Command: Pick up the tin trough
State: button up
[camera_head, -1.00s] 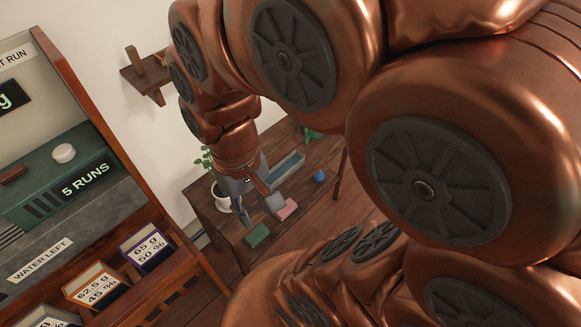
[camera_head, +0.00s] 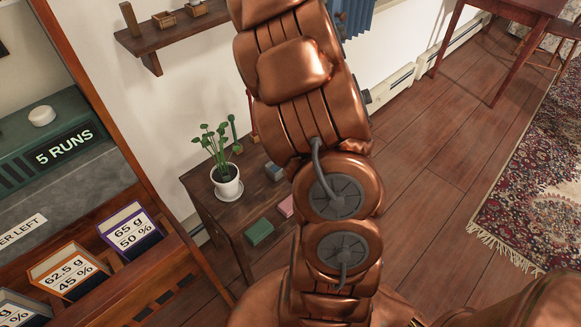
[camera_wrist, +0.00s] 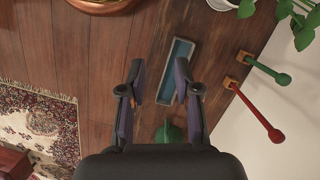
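The tin trough (camera_wrist: 179,62) appears to be the long, narrow grey tray with a blue inside in the wrist view. It lies slanted on a brown wooden surface, and its near part runs between and behind my fingers. My gripper (camera_wrist: 160,77) is open above it, with the right finger over the trough and the left finger to its left. I see nothing held. In the head view, a small grey-blue piece (camera_head: 273,171), perhaps the trough's end, shows beside my arm, which hides the rest and my gripper.
A white plant pot (camera_head: 228,188), a green block (camera_head: 259,231) and a pink block (camera_head: 286,206) are on the low table. A green object (camera_wrist: 169,132) lies near the trough's lower end. Green (camera_wrist: 266,70) and red (camera_wrist: 257,111) rods stand at the right. A wall shelf (camera_head: 180,30) is above.

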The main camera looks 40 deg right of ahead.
jog(key=w+d+f+m+t+y+b, duration=0.1)
jog(key=d+f+m+b, duration=0.1)
jog(key=d+f, duration=0.4)
jog(key=w+d+f+m+y+b, duration=0.1)
jog(key=d+f+b, duration=0.25)
jog(key=f, duration=0.45)
jog(key=shift+d+f+x, duration=0.1)
jog(key=shift+d+x, duration=0.1)
jog(key=shift+x, duration=0.9)
jog(key=shift+d+f+x, duration=0.1)
jog(key=shift+d+x, duration=0.15)
jog(key=shift+x, duration=0.8)
jog(key=shift+d+f+x, duration=0.1)
jog(key=shift+d+x, duration=0.1)
jog(key=shift+x, duration=0.9)
jog(key=shift+a+f, duration=0.3)
jog(key=shift+f, duration=0.25)
grip_shut()
